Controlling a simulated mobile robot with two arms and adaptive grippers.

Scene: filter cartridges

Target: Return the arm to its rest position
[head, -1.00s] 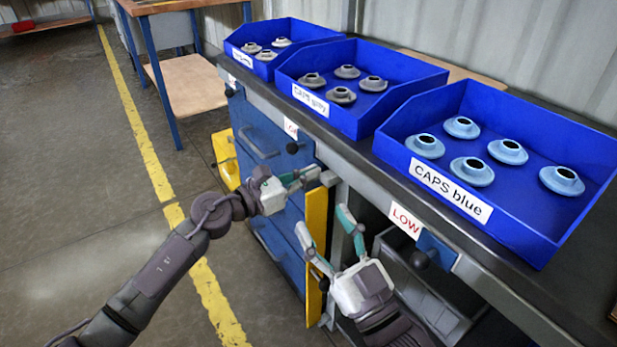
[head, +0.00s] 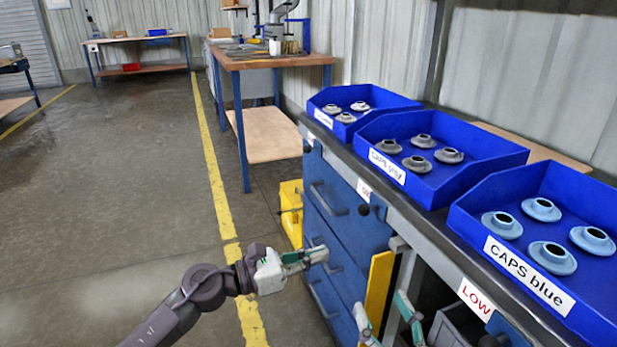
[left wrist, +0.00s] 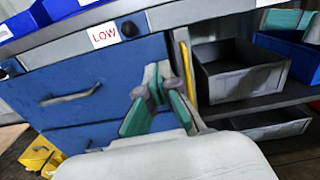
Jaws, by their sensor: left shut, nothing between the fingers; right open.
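My left gripper (head: 312,258) is shut and empty, held in front of the blue drawer cabinet (head: 333,238) in the head view. In the left wrist view its closed teal fingers (left wrist: 156,88) point at the cabinet front, beside the yellow upright. My left arm (head: 195,290) reaches in from the bottom left, low over the floor. My right gripper (head: 385,308) is at the bottom edge of the head view, its fingers spread open and empty. Its palm is mostly cut off by the frame.
Blue cap bins stand on the bench: CAPS blue (head: 520,268), CAPS gray (head: 386,168) and a farther one (head: 321,117). A dark grey crate (left wrist: 240,82) sits on the shelf below. A yellow object (head: 290,212) stands by the cabinet. The floor at left is clear.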

